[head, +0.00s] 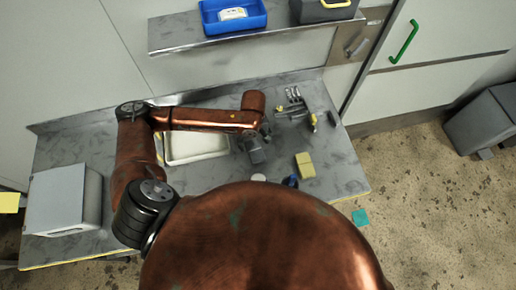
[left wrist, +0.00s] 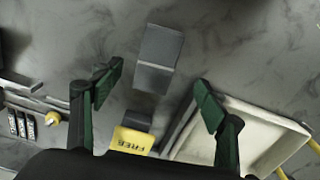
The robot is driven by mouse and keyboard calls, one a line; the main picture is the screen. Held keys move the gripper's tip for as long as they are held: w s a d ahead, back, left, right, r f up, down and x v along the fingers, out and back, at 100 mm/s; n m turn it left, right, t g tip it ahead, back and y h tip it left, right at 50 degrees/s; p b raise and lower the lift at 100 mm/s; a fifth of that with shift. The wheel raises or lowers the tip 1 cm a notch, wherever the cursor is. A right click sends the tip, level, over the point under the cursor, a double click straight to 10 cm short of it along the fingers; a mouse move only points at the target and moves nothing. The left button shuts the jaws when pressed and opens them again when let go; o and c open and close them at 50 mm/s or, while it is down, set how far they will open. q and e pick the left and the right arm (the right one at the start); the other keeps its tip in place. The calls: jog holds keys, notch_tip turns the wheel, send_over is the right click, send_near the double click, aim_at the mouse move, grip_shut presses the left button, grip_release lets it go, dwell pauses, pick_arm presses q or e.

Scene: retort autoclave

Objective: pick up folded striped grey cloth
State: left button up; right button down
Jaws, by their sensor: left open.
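A grey folded block-like item, which looks like the folded cloth (left wrist: 160,48), lies on the grey worktop in the left wrist view. In the head view the grey item (head: 257,156) lies just below my left gripper (head: 263,133). In the left wrist view my left gripper (left wrist: 158,82) is open, with its green-padded fingers apart and nothing held between them. The item shows between and beyond the fingertips. My right gripper is not in view.
A white tray (head: 195,158) is left of the gripper. A yellow item marked FREE (left wrist: 133,139) lies near the fingers. A yellow block (head: 304,165) sits to the right. A shelf (head: 190,42) with a blue bin (head: 233,24) is above.

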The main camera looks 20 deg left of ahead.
aim_at(255, 150)
pick_arm(q)
jog(key=f, duration=0.8)
jog(key=shift+w, duration=0.3)
jog(key=shift+c, duration=0.4)
jog(key=c, duration=1)
jog(key=shift+c, duration=0.2)
notch_tip(255, 150, up, 10)
